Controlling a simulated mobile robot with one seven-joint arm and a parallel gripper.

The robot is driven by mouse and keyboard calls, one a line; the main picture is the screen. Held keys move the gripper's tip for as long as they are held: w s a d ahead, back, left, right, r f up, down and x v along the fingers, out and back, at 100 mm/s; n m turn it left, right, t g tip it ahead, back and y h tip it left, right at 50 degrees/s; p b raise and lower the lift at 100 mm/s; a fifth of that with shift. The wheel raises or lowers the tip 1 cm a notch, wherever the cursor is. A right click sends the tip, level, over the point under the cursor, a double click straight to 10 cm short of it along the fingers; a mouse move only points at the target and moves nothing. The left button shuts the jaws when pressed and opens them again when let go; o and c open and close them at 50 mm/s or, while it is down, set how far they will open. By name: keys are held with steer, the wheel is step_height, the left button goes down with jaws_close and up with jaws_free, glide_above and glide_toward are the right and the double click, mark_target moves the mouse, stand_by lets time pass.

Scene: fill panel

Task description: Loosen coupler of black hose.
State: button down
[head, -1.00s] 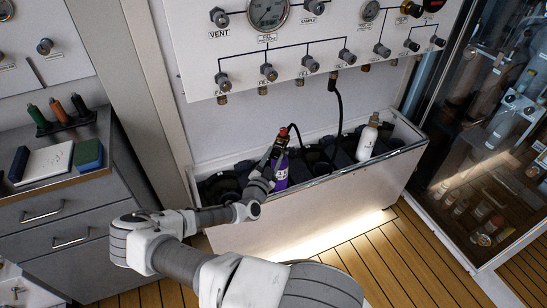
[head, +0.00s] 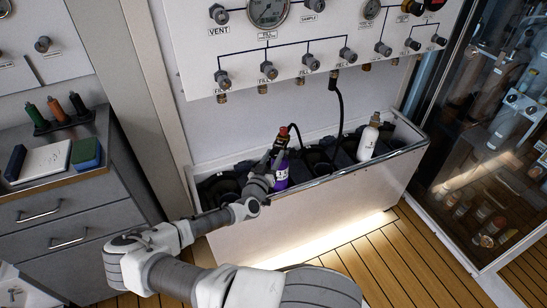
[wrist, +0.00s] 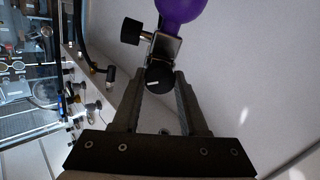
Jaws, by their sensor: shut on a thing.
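A purple bottle (head: 282,178) with a red and dark top stands at the front of the trough below the panel. Its rounded purple end also shows at the top of the wrist view (wrist: 182,10). The black hose (head: 339,108) hangs from a panel fitting and curves down to the bottle's top. My gripper (head: 274,158) is at the bottle's neck. In the wrist view, my gripper (wrist: 163,78) is shut on a round black knob (wrist: 159,79) with a white mark, below a metal fitting. A second black knob (wrist: 131,31) sticks out to the left. I cannot tell which part is the coupler.
A white bottle (head: 368,138) stands further right in the trough (head: 330,192). The fill panel (head: 300,40) with valves and gauges is above. A grey cabinet (head: 80,205) is on the left, a glass-fronted case (head: 490,150) on the right.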

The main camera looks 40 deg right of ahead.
steer(key=shift+n, duration=0.3)
steer(key=shift+c, duration=2.2)
jaws_free()
steer(key=shift+a, duration=0.1)
steer(key=v, duration=1.7)
steer(key=shift+a, duration=0.1)
steer(key=shift+r, duration=0.1)
